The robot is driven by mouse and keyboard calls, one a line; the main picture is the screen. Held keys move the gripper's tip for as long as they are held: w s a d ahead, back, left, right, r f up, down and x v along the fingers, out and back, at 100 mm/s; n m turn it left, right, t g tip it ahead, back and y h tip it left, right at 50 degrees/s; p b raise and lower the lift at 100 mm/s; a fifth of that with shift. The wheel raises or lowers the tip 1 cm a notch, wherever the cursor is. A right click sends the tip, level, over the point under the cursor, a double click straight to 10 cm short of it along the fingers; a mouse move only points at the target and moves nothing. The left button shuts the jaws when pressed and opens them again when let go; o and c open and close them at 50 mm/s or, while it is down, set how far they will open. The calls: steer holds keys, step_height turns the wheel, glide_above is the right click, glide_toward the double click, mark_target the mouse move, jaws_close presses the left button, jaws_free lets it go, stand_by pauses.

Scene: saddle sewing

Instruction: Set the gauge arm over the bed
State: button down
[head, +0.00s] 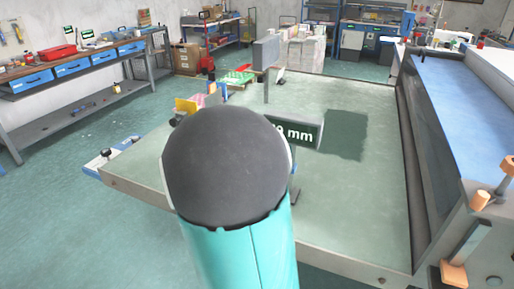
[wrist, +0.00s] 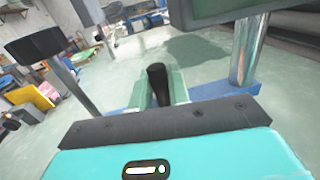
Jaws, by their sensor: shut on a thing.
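The bed (head: 370,190) is a wide pale green table top; it also shows in the wrist view (wrist: 205,65). A dark green readout (head: 302,133) whose visible text ends in "mm" stands above it, probably part of the gauge. In the wrist view the readout (wrist: 225,8) sits beside a shiny metal post (wrist: 243,55) on a blue bar (wrist: 222,90). My gripper (wrist: 160,88) has its pale green fingers shut on a black upright handle (wrist: 156,72) by this bar. Whether the bar is the gauge arm is unclear. My arm hides the gripper in the head view.
A grey upright with a block on top (head: 266,55) stands near the bed's far left edge. Small colored items (head: 237,76) lie at that edge. A long machine with a blue top (head: 455,105) borders the right side. The bed's middle right is clear.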

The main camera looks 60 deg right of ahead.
steer(key=c, duration=1.4)
jaws_free()
steer(key=a, duration=1.3)
steer(key=shift+s+a, duration=0.2)
steer(key=shift+a, duration=0.2)
steer(key=s+a+f+m+y, duration=0.4)
steer(key=s+a+m+y, duration=0.2)
steer(key=a+m+y, duration=0.45)
steer(key=a+r+m+t+y, duration=0.1)
steer(key=a+m+y, duration=0.1)
steer(key=a, duration=0.3)
steer(key=a+r+m+t+y, duration=0.2)
steer(key=a+m+y, duration=0.1)
steer(key=a, duration=0.3)
steer(key=w+a+r+m+t+y, duration=0.1)
steer(key=a+m+t+y, duration=0.1)
steer(key=a, duration=0.4)
steer(key=shift+r+m+y, duration=0.2)
steer(key=shift+m+y, duration=0.05)
steer(key=shift+m, duration=0.1)
